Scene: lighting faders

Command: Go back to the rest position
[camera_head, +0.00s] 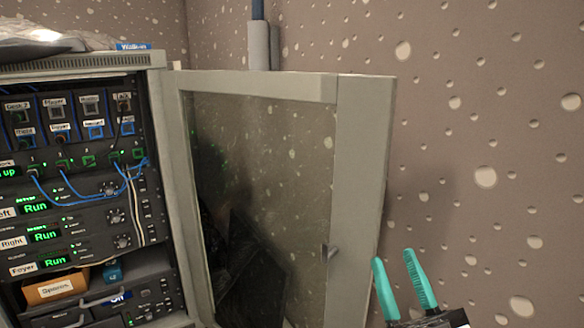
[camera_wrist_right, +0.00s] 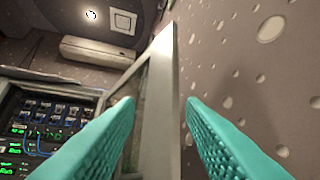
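My right gripper (camera_head: 405,284) is at the lower right of the head view, with teal fingers apart and nothing between them. It is just right of the outer edge of the open glass cabinet door (camera_head: 360,170). In the right wrist view the teal fingers (camera_wrist_right: 160,125) are also apart, and the door's edge (camera_wrist_right: 160,90) shows between them, farther off or alongside; I cannot tell how close. My left gripper is not in view.
An equipment rack (camera_head: 95,65) with lit "Run" displays, blue cables and an orange box (camera_head: 55,288) stands at the left. The door with a small handle (camera_head: 331,252) is swung open. A dimpled wall (camera_head: 480,120) is behind, at the right.

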